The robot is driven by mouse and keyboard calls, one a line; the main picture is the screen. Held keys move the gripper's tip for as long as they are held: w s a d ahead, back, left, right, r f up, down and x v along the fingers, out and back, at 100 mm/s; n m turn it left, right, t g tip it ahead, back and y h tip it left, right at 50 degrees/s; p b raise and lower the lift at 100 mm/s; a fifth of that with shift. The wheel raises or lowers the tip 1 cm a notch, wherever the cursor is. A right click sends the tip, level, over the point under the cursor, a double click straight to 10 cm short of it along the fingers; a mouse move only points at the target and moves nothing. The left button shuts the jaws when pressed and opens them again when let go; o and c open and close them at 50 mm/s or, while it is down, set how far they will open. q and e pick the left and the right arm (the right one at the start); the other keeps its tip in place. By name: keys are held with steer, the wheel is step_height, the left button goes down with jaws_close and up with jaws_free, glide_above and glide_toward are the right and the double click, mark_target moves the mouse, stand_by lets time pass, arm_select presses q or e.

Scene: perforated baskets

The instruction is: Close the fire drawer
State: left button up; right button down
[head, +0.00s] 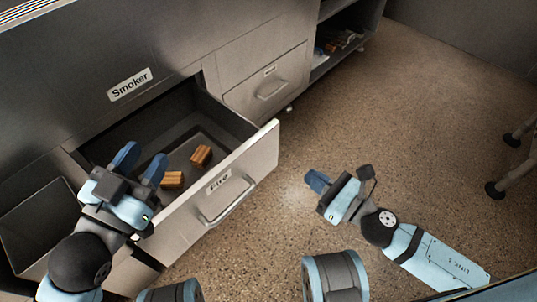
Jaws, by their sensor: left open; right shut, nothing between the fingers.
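The fire drawer (262,150) is pulled out from the metal cabinet, with its "Fire" label and bar handle (228,203) on the front panel. Two small brown wooden blocks lie inside it, one block (172,180) near my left gripper and the other block (201,155) further right. My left gripper (138,164) is open, with blue fingertips over the left part of the drawer; I cannot tell if it touches the drawer. My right gripper (317,182) is shut and empty, over the floor to the right of the drawer front and apart from it.
The cabinet's "Smoker" label (130,85) is above the drawer. A shut drawer (268,85) with a handle is to the right. An open bin (38,215) is at the left. Open shelves (340,40) hold small items. Stool legs (510,165) stand at the right edge. The floor between is clear.

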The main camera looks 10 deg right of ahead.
mark_target(260, 140)
steer(key=p+x, duration=0.4)
steer(key=x, duration=0.8)
steer(key=shift+w, duration=0.15)
arm_select(q)
steer(key=shift+s+d+f+n+g+y+p, duration=0.15)
steer(key=shift+s+d+n+g, duration=0.3)
steer(key=shift+n, duration=0.25)
steer(key=shift+s+d+f+n+g+y+p, duration=0.15)
steer(key=shift+s+d+n+g, duration=0.15)
steer(key=shift+s+n, duration=0.3)
arm_select(e)
steer(key=shift+x, duration=0.8)
arm_select(q)
steer(key=shift+w, duration=0.1)
arm_select(e)
steer(key=shift+f, duration=0.15)
steer(key=shift+a, duration=0.1)
